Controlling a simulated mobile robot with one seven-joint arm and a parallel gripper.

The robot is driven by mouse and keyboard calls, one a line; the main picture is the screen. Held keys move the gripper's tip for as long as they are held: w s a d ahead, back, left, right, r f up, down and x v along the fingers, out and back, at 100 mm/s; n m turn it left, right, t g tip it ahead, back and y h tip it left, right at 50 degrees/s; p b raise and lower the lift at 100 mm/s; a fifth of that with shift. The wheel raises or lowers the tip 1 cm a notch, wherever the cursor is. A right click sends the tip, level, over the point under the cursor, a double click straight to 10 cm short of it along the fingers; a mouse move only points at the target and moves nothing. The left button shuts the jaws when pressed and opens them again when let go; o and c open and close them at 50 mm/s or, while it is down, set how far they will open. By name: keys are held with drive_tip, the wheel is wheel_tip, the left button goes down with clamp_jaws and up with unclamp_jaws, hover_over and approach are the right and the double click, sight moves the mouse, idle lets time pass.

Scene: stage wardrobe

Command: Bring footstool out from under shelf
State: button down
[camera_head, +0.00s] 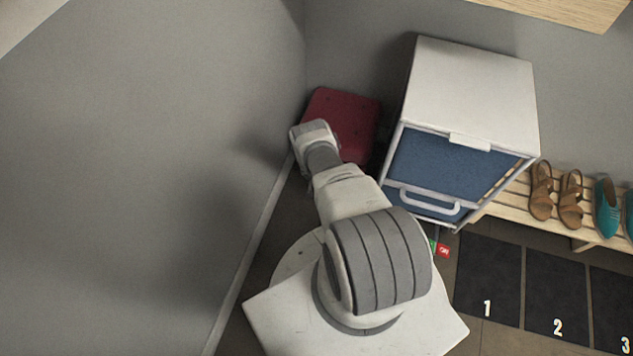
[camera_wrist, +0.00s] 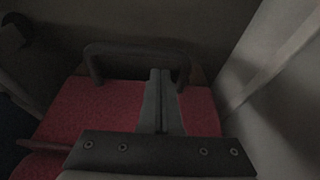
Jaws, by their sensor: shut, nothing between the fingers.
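The footstool (camera_head: 350,112) has a dark red square top and stands in the corner, between the grey wall and a white cabinet. In the head view my arm covers its lower left part and no shelf shows directly above it. In the wrist view the red top (camera_wrist: 105,105) fills the middle, dimly lit, with a dark arched handle (camera_wrist: 130,48) at its far side. My gripper (camera_wrist: 160,72) is shut and empty over the red top, its fingertips within the handle's outline. I cannot tell whether they touch it. My gripper is hidden in the head view.
The white cabinet (camera_head: 470,85) with a blue front (camera_head: 440,168) stands close right of the footstool. A low wooden rack (camera_head: 515,197) with sandals and teal shoes is further right. Numbered dark mats (camera_head: 488,280) lie before it. The wall (camera_head: 130,150) bounds the left.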

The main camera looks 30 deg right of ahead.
drive_tip(key=shift+b+x, duration=1)
drive_tip(key=shift+x, duration=0.15)
drive_tip(key=shift+a, duration=0.1)
